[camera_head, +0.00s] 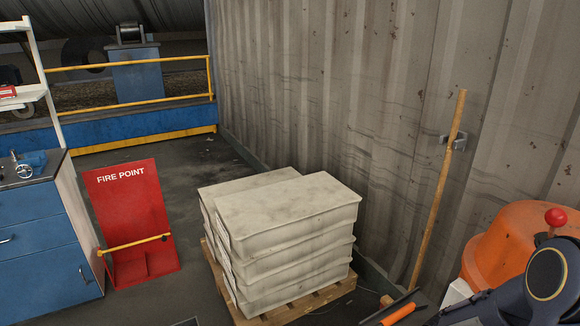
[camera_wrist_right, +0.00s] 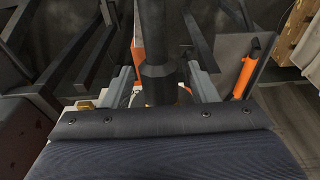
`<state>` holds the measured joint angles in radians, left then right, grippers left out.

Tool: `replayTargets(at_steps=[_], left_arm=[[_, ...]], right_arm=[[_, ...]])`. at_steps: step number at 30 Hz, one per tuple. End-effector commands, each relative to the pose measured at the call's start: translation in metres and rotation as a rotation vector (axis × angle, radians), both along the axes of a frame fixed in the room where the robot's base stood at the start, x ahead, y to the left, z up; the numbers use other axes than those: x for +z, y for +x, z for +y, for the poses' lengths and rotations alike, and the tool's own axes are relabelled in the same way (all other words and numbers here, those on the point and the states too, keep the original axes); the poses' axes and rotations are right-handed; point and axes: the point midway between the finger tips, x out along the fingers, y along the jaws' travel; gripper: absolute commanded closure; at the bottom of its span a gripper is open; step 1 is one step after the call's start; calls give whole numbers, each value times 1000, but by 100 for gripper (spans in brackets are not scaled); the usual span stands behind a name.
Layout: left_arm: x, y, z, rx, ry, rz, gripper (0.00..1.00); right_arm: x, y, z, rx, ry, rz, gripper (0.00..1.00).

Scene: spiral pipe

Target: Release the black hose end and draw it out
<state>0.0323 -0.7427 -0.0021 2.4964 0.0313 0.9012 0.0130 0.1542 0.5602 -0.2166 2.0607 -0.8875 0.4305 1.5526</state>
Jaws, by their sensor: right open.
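In the right wrist view, a black hose end (camera_wrist_right: 153,45) comes down from the top, with a thicker black collar below. My right gripper (camera_wrist_right: 161,80) is open, with one grey finger on each side of the black piece. I cannot tell whether either finger touches it. The lower end of the piece is hidden behind the dark wrist edge. In the head view only part of my right arm shows at the lower right; its gripper is not clear there. My left gripper is in neither view.
An orange handle-like part (camera_wrist_right: 247,68) and dark metal bars (camera_wrist_right: 88,50) stand close around the right gripper. In the head view, stacked pale bins (camera_head: 285,215) on a pallet, a red fire point stand (camera_head: 130,220), a wooden pole (camera_head: 440,185) and an orange rounded object (camera_head: 505,245) show.

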Motion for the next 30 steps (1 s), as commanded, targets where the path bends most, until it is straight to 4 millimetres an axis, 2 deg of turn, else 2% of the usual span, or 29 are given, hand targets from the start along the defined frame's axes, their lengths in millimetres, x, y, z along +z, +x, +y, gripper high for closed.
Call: replayTargets(at_steps=[4, 5, 12, 15, 30], left_arm=[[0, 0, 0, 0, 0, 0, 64], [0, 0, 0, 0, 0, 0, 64], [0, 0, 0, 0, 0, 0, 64], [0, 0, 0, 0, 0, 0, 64], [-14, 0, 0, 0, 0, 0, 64]], right_arm=[[0, 0, 0, 0, 0, 0, 47], [0, 0, 0, 0, 0, 0, 50], [0, 0, 0, 0, 0, 0, 81], [0, 0, 0, 0, 0, 0, 91], [-1, -7, 15, 1, -1, -1, 91]])
